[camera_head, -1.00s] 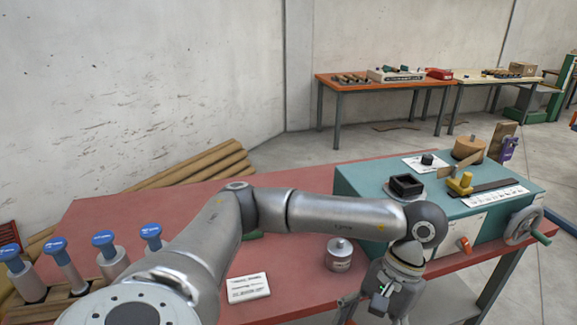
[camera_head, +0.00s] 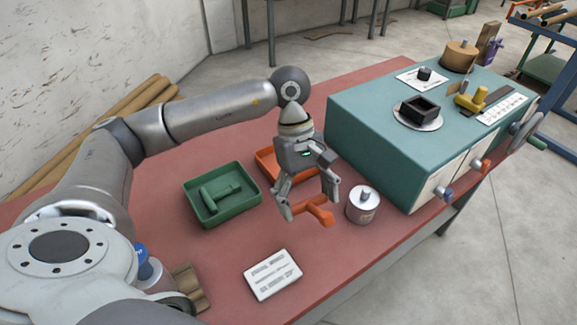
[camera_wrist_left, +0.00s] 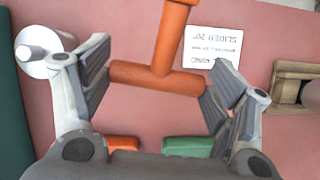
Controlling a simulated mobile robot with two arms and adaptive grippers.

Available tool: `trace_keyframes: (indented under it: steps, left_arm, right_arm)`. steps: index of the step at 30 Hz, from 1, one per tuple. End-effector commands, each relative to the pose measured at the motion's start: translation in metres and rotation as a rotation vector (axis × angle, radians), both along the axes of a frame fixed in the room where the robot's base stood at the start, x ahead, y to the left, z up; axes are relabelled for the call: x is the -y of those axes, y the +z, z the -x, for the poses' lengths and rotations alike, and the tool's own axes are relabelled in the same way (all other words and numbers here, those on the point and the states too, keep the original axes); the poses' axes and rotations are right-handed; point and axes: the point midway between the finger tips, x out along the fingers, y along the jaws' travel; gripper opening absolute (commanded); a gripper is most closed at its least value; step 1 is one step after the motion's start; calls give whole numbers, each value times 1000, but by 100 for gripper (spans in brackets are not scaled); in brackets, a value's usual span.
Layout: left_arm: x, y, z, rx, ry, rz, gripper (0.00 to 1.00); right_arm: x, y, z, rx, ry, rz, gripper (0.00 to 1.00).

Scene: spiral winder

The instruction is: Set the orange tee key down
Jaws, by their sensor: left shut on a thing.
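The orange tee key (camera_head: 320,212) is held between the fingers of my left gripper (camera_head: 309,206). In the left wrist view the key (camera_wrist_left: 158,76) has its crossbar between the two finger pads, and its stem points away toward the top. My left gripper (camera_wrist_left: 155,85) is shut on it, pointing down over the red table top, seemingly a little above it. An orange tray (camera_head: 268,163) is just behind the gripper, partly hidden by it. My right gripper is not in view.
A green tray (camera_head: 194,207) holding a green tee key (camera_head: 219,192) stands left of the gripper. A silver cylinder (camera_head: 363,205) is close on the right. A white card (camera_head: 272,275) lies in front. The teal machine (camera_head: 367,135) fills the right side.

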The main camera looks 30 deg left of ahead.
Motion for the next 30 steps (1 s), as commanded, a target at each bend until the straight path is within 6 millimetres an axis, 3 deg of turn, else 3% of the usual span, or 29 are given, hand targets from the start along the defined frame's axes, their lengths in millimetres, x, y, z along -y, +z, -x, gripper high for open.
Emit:
trace_keyframes:
  steps: [10, 24, 30]
  left_arm:
    - [-20, -6, -28, 0, 633, -1, 53]
    - [-51, -1, -60, 1, 1369, 0, 53]
    - [-63, 4, -69, -1, 1598, 1, 53]
  right_arm:
    - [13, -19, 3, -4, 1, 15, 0]
    - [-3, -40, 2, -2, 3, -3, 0]
    - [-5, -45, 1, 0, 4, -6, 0]
